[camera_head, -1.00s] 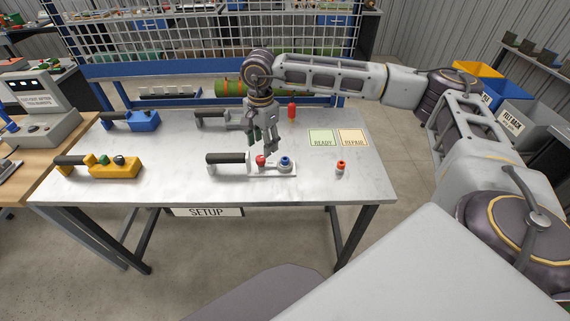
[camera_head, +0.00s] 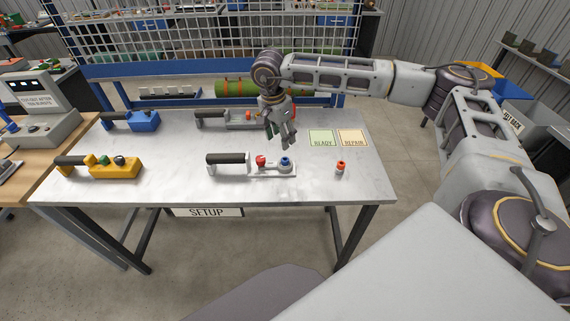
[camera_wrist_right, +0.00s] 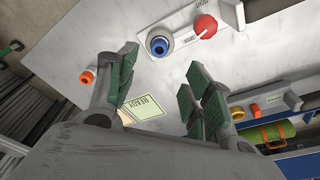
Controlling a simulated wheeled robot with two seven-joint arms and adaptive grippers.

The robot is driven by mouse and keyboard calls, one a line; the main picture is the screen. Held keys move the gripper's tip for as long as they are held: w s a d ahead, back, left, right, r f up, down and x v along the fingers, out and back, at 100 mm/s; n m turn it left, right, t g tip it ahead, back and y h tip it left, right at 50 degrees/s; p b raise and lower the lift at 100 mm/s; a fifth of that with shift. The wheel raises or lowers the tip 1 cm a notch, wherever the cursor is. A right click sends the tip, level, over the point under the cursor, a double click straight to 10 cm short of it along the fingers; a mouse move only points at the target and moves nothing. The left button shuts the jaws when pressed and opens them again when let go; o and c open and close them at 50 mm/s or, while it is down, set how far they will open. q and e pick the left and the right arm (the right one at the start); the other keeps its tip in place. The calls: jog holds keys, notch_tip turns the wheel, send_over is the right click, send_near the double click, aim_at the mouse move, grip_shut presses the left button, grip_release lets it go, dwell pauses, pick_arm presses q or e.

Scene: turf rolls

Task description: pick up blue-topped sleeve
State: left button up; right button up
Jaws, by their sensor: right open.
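The blue-topped sleeve (camera_head: 285,162) stands on the right end of the white plate (camera_head: 258,172) of the near middle device, right of a red knob (camera_head: 261,160). In the right wrist view the sleeve (camera_wrist_right: 159,45) shows as a blue ring with a dark centre, seen from above, with the red knob (camera_wrist_right: 205,27) beside it. My right gripper (camera_head: 283,143) is open and empty, above and just behind the sleeve, apart from it. In the right wrist view its green-padded fingers (camera_wrist_right: 160,80) are spread, with the sleeve beyond their tips. My left gripper is not in view.
An orange-topped piece (camera_head: 341,168) stands alone at the table's right. Green READY (camera_head: 321,138) and tan REPAIR (camera_head: 353,137) cards lie behind it. A yellow device (camera_head: 115,168), a blue device (camera_head: 143,120) and a grey device (camera_head: 225,119) also occupy the table. The front strip is clear.

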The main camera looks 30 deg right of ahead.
send_over(285, 159)
jog(key=a, duration=0.1)
notch_tip(285, 159, down, 4)
jog(key=shift+a+f, duration=0.1)
jog(key=shift+f, duration=0.9)
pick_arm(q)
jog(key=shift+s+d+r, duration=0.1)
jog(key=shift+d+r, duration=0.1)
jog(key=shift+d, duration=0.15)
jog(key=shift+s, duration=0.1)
pick_arm(e)
jog(key=shift+f, duration=0.15)
jog(key=shift+d+f+p, duration=0.25)
jog(key=shift+f+p, duration=0.05)
jog(key=shift+f, duration=0.6)
jog(key=shift+d+f+p, duration=0.2)
jog(key=shift+f+p, duration=0.1)
jog(key=shift+f, duration=0.6)
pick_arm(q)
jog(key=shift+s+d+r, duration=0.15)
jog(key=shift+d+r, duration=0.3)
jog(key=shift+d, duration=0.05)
pick_arm(e)
jog(key=shift+d+f, duration=0.1)
jog(key=shift+f, duration=0.55)
grip_shut()
